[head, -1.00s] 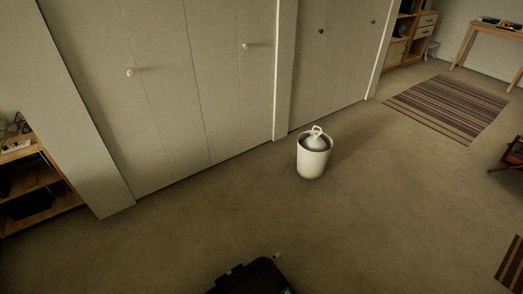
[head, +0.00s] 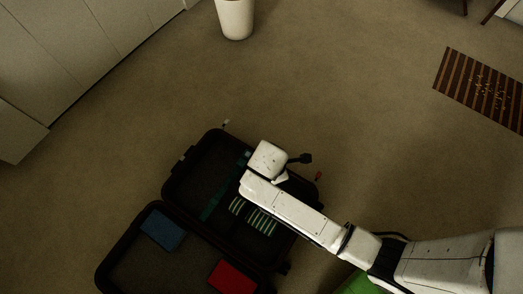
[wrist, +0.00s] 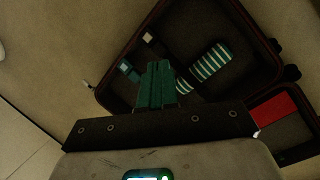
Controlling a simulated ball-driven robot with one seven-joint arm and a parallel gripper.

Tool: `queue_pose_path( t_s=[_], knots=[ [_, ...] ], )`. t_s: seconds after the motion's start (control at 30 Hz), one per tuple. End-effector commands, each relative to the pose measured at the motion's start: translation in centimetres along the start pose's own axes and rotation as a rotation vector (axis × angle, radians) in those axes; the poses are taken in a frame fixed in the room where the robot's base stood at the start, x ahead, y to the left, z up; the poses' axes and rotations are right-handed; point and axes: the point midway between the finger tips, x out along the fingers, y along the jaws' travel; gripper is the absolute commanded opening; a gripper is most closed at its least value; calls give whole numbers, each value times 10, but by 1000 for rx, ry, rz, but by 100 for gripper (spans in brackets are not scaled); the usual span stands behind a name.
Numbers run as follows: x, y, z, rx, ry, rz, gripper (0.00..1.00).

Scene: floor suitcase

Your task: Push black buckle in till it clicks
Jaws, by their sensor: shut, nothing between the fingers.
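An open black suitcase (head: 172,187) lies on the floor in the head view, with its wall also in the wrist view (wrist: 110,101). A teal strap (head: 213,203) crosses its upper half. In the wrist view, a small teal piece with a pale centre (wrist: 125,68) lies in the case, left of my fingers. I cannot make out the black buckle for certain. My gripper (wrist: 158,64) is over the suitcase, its teal fingers shut and empty. My arm hides the fingers and part of the case in the head view.
A green-white striped item (head: 262,221) lies in the upper half; blue (head: 163,228) and red (head: 232,278) items lie in the other half. A small white object (head: 226,122) lies just outside the case. A white bin (head: 235,18) stands beyond, with clear carpet between.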

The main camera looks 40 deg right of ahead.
Motion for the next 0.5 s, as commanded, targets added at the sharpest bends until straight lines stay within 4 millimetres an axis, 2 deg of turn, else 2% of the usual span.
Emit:
queue_pose_path(
  t_s=[0.03,0.2,0.33,0.5],
  knots=[
    [34,-2,-20,-90,-11,8,0],
    [89,-6,-66,-378,-48,32,0],
    [115,-10,-93,-545,-68,44,0],
    [129,-13,-109,-656,-81,50,0]
  ],
)
